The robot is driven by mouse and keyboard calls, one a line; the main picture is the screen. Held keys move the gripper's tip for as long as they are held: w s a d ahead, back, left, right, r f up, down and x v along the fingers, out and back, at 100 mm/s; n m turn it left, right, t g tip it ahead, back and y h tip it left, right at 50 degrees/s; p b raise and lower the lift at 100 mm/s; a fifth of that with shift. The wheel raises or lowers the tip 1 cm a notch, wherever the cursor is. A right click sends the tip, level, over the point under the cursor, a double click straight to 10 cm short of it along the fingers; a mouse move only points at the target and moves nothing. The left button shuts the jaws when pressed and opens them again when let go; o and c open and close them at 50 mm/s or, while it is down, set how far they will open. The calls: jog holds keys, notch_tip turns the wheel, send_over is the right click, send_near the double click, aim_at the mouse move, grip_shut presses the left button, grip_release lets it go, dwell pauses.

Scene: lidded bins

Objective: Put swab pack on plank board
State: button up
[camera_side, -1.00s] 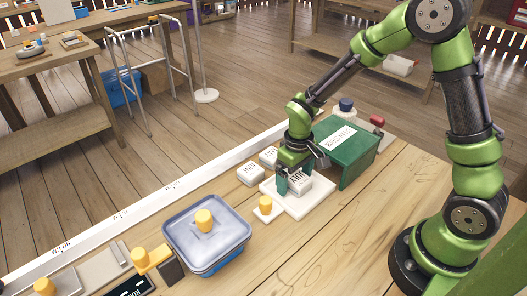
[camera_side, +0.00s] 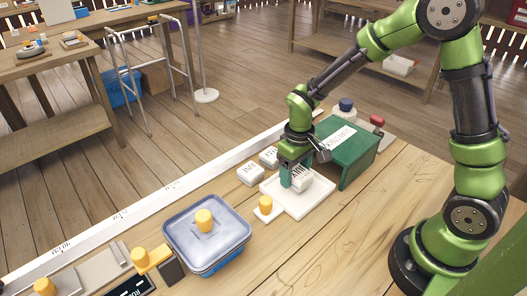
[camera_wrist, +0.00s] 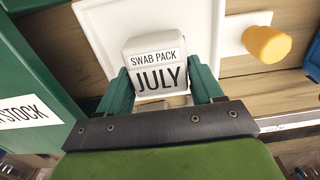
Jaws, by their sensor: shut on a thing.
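The swab pack (camera_side: 302,179) is a small white block. In the wrist view the pack (camera_wrist: 155,50) reads "SWAB PACK" and "JULY". My gripper (camera_side: 296,178) is shut on it, with a green finger on each side; it also shows in the wrist view (camera_wrist: 160,88). The pack is over a flat white board (camera_side: 304,205) with a raised rim, which also shows in the wrist view (camera_wrist: 101,27). The side view suggests a small gap under the pack. I cannot tell for sure which surface is the plank board.
A green bin (camera_side: 354,165) with a stock label stands close right of my gripper. Two white labelled packs (camera_side: 250,174) sit to its left. A yellow knob (camera_side: 265,203) rises at the board's left corner. A blue lidded bin (camera_side: 207,250) is further left. The front tabletop is clear.

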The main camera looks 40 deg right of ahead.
aim_at(294, 172)
notch_tip(294, 172, up, 7)
jog(key=shift+f, duration=0.15)
jog(key=shift+a+r, duration=0.2)
jog(key=shift+a, duration=0.1)
jog(key=w+a, duration=1.3)
jog(key=a, duration=0.2)
notch_tip(294, 172, down, 10)
jog(key=shift+a+f, duration=0.1)
jog(key=shift+f, duration=0.1)
jog(key=o, duration=1.1)
jog(key=shift+c, duration=0.2)
